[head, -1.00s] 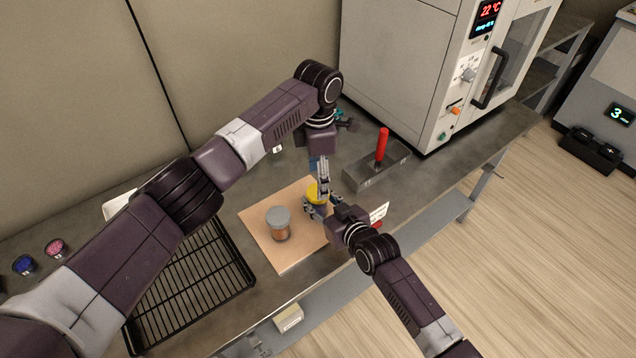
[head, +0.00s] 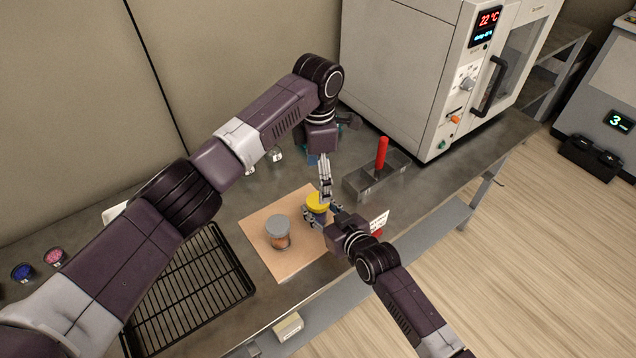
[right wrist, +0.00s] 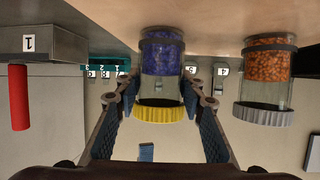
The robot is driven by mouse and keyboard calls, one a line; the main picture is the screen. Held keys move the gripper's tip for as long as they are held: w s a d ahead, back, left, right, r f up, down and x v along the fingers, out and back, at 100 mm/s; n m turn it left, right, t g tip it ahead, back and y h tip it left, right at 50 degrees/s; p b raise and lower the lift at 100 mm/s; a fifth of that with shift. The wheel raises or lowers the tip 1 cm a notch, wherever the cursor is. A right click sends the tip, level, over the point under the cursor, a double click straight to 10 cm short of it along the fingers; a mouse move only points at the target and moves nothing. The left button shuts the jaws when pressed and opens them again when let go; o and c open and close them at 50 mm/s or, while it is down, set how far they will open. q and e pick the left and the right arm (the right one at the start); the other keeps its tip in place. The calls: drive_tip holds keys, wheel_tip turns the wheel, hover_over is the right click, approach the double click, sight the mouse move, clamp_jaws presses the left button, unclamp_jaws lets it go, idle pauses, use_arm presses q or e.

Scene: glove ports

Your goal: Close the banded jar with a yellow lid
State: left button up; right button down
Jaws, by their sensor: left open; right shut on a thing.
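The yellow lid (head: 317,201) sits level on top of a glass jar with blue-purple contents. In the right wrist view, which is upside down, this jar (right wrist: 162,55) has a dark band, and the yellow lid (right wrist: 160,114) covers its mouth end. The jar stands on the tan board (head: 262,219). My right gripper (head: 322,213) is shut on the jar, with a finger on each side of it in the right wrist view (right wrist: 161,92). My left gripper (head: 326,192) is open just above the yellow lid. Its fingertips partly overlap the lid, so I cannot tell whether they touch.
A grey-lidded jar (head: 278,236) with orange contents stands beside it on the board. A metal block (head: 368,183) with a red handle (head: 382,153) lies behind to the right. A black wire rack (head: 195,290) is at the left, and an oven (head: 410,75) stands behind.

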use_arm(q)
wheel_tip(320, 180, up, 9)
idle(0.3)
drive_tip(key=shift+r, duration=0.1)
use_arm(e)
drive_tip(key=c, duration=1.2)
unclamp_jaws()
drive_tip(key=v, duration=1.2)
drive_tip(key=shift+f, duration=0.1)
